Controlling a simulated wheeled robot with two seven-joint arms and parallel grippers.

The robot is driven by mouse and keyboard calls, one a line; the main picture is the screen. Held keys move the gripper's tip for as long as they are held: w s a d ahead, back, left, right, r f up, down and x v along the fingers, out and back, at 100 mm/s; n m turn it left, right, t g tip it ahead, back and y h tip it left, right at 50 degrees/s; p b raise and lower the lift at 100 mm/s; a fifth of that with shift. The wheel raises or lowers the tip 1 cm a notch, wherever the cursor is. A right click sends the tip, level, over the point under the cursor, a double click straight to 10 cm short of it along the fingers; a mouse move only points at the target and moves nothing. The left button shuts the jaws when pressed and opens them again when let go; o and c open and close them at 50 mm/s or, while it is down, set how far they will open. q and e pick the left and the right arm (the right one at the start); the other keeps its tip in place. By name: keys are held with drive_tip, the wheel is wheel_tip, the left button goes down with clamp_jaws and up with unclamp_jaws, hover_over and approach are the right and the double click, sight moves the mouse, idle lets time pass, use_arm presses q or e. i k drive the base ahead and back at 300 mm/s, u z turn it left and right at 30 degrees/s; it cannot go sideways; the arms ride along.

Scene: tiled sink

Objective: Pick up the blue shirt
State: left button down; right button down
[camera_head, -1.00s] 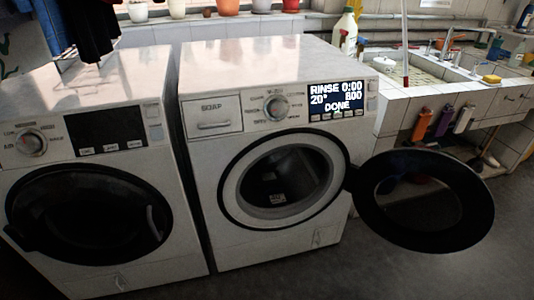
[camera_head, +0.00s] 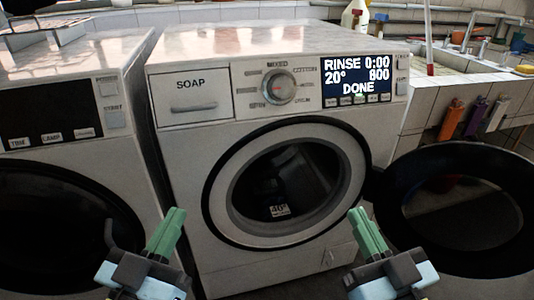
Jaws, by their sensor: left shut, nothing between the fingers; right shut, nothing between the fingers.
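No blue shirt can be made out in the head view now. The right-hand washing machine (camera_head: 215,200) has its round door (camera_head: 396,215) swung open to the right. Its drum opening (camera_head: 285,185) is dark inside, with a small white label at the bottom; I cannot tell whether any cloth lies in it. My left gripper (camera_head: 170,222) is shut and empty, low in front of the machine's left edge. My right gripper (camera_head: 365,222) is shut and empty, low in front of the machine's right side, close to the open door in the picture.
A second washing machine (camera_head: 75,90) stands at the left with its dark door closed. A tiled sink (camera_head: 455,80) is at the back right, with several coloured bottles (camera_head: 472,118) hanging on its front. A drying rack (camera_head: 40,35) stands on the left machine.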

sight(276, 209)
drive_tip(key=z, duration=1.55)
drive_tip(key=i, duration=1.2)
drive_tip(key=u, duration=2.85)
drive_tip(key=i, duration=0.5)
drive_tip(key=u, duration=0.05)
